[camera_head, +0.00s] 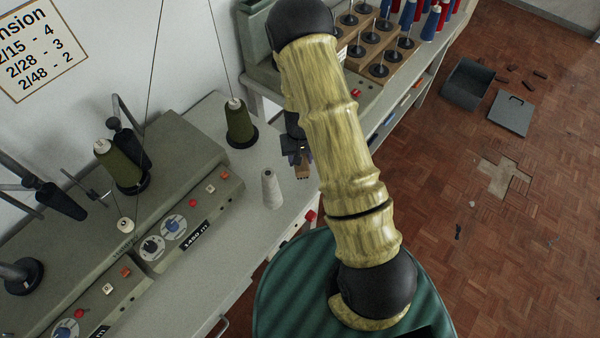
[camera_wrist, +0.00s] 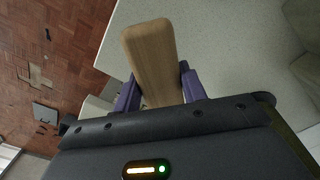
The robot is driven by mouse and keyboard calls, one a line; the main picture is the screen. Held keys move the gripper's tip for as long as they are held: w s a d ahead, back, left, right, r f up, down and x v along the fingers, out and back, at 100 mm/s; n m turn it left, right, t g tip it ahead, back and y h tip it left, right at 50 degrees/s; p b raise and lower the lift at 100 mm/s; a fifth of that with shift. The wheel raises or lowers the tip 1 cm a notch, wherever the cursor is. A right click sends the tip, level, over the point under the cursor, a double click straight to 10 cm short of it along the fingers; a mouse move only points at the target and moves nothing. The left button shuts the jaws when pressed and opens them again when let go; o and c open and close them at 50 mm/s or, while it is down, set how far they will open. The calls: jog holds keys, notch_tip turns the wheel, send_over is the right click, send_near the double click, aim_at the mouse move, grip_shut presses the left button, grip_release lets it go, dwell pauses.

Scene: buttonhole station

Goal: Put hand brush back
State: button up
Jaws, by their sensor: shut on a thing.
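The hand brush shows in the wrist view as a pale wooden piece (camera_wrist: 152,52) with a rounded end. My gripper (camera_wrist: 158,82) is shut on it, one purple finger on each side. In the head view my gripper (camera_head: 299,157) is partly behind my arm, over the grey bench top. A small part of the brush (camera_head: 302,172) sticks out below the fingers there. The brush's bristles are hard to make out. I cannot tell exactly how high it is above the bench.
A white cone (camera_head: 270,190) stands on the bench close left of the brush, and a green thread cone (camera_head: 240,124) behind it. Grey machines (camera_head: 180,222) fill the left. A wooden spool rack (camera_head: 385,48) stands at the back. Bare bench (camera_head: 245,232) lies in front.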

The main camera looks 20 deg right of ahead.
notch_tip(320, 180, up, 4)
jog(key=m+b, duration=0.1)
jog(key=m, duration=0.6)
jog(key=shift+r, duration=0.1)
jog(key=shift+s+a+r+m, duration=0.1)
jog(key=shift+r+m, duration=0.6)
jog(key=shift+m, duration=0.5)
jog(key=shift+f, duration=3.15)
jog(key=shift+f+p, duration=0.3)
jog(key=shift+f, duration=1.6)
